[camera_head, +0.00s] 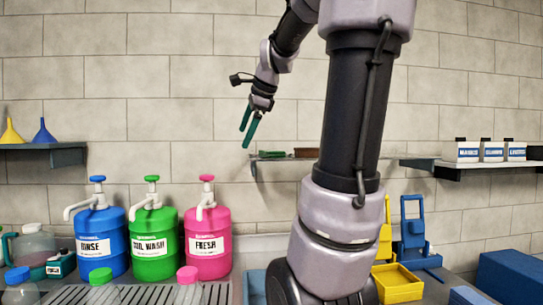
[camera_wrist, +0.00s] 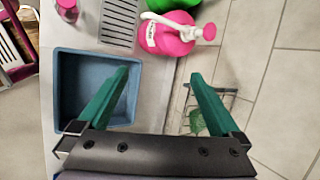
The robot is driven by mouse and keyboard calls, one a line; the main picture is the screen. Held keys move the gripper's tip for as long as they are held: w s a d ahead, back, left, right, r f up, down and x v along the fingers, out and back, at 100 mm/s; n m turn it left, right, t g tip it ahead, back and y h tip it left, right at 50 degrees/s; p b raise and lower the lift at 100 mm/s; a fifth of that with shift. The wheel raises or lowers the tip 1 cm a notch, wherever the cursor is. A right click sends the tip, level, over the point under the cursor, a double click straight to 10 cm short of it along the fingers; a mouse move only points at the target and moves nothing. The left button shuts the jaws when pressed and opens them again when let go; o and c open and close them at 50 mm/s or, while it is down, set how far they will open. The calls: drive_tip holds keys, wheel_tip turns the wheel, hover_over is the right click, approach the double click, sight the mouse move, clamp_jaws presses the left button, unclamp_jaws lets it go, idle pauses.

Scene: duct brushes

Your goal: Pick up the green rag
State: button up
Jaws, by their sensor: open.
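A flat green thing, apparently the green rag (camera_head: 271,154), lies on the small wall shelf (camera_head: 284,165) in the middle of the head view. In the wrist view a green patch (camera_wrist: 196,123) shows on a wire rack beside my right finger; that finger hides part of it. My gripper (camera_head: 244,139) has green fingers and hangs open and empty in front of the wall, above and left of the shelf. In the wrist view my gripper (camera_wrist: 160,74) has its fingers wide apart with nothing between them.
A brown-red item (camera_head: 306,152) sits beside the green thing. Blue (camera_head: 102,250), green (camera_head: 153,255) and pink (camera_head: 208,258) pump jugs stand on the counter below. A blue-grey bin (camera_wrist: 66,95) is under my left finger in the wrist view. White bottles (camera_head: 490,151) stand on the right shelf.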

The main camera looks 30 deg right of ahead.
drive_tip(key=w+d+r+m+h, duration=0.1)
drive_tip(key=w+d+m, duration=0.4)
drive_tip(key=d+m, duration=0.4)
drive_tip(key=w+d+r+m+h, duration=0.1)
drive_tip(key=w+d+r+m, duration=0.1)
drive_tip(key=w+d+m, duration=0.6)
drive_tip(key=shift+n, duration=0.7)
drive_tip(key=f, duration=0.1)
drive_tip(key=d+f, duration=0.2)
drive_tip(key=f, duration=0.1)
drive_tip(key=shift+s+d, duration=0.15)
drive_tip(key=shift+d, duration=0.1)
drive_tip(key=shift+a+x, duration=0.2)
drive_tip(key=shift+x, duration=2.85)
drive_tip(key=c, duration=1.3)
drive_tip(key=shift+o, duration=0.2)
wheel_tip(320, 180, up, 10)
